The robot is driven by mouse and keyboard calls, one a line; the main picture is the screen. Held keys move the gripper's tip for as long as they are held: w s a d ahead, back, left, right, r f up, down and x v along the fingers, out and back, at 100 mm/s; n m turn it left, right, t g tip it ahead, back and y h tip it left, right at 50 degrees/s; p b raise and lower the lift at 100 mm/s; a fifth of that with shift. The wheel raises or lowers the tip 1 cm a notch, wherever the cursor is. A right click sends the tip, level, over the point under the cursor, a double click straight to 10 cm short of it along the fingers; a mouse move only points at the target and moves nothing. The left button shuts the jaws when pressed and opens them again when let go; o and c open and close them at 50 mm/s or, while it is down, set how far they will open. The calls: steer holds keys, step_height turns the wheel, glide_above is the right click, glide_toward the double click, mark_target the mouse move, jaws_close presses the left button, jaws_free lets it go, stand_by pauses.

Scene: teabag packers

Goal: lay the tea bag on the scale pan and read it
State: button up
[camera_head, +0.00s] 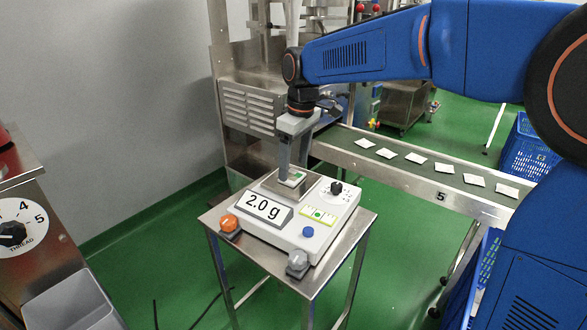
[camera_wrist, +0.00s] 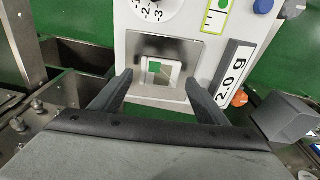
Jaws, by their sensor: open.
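The scale (camera_head: 325,215) stands on a small steel table, and its display (camera_head: 265,208) reads 2.0 g. The tea bag (camera_head: 293,179), white with a green patch, lies on the steel scale pan (camera_head: 306,195). In the wrist view the tea bag (camera_wrist: 157,73) lies on the pan (camera_wrist: 178,104), between and beyond my fingertips. My gripper (camera_head: 291,176) points down over the pan; in the wrist view my gripper (camera_wrist: 158,82) has its fingers spread wide, with nothing held between them.
A conveyor (camera_head: 420,172) with several white tea bags runs behind to the right. Orange (camera_head: 229,223) and grey (camera_head: 298,260) knobs stand at the scale's front corners. A machine with a thread dial (camera_head: 12,234) and a grey bin (camera_head: 70,305) are at left.

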mark_target(298, 178)
step_height(298, 178, up, 9)
steer(key=s+d+m, duration=0.3)
steer(key=s+d, duration=0.3)
steer(key=d, duration=0.4)
steer(key=s+d+f+m+t, duration=0.2)
steer(key=s+d+f+m, duration=0.2)
steer(key=s+d+f, duration=0.3)
steer(key=s+d+f+m+t+h, duration=0.1)
steer(key=s+d+f+m, duration=0.3)
steer(key=s+d+f, duration=0.4)
steer(key=s+d+t, duration=0.1)
steer(key=s+d, duration=0.3)
steer(key=s, duration=0.4)
steer(key=shift+f+m, duration=0.3)
steer(key=shift+s, duration=0.1)
stand_by(0.9)
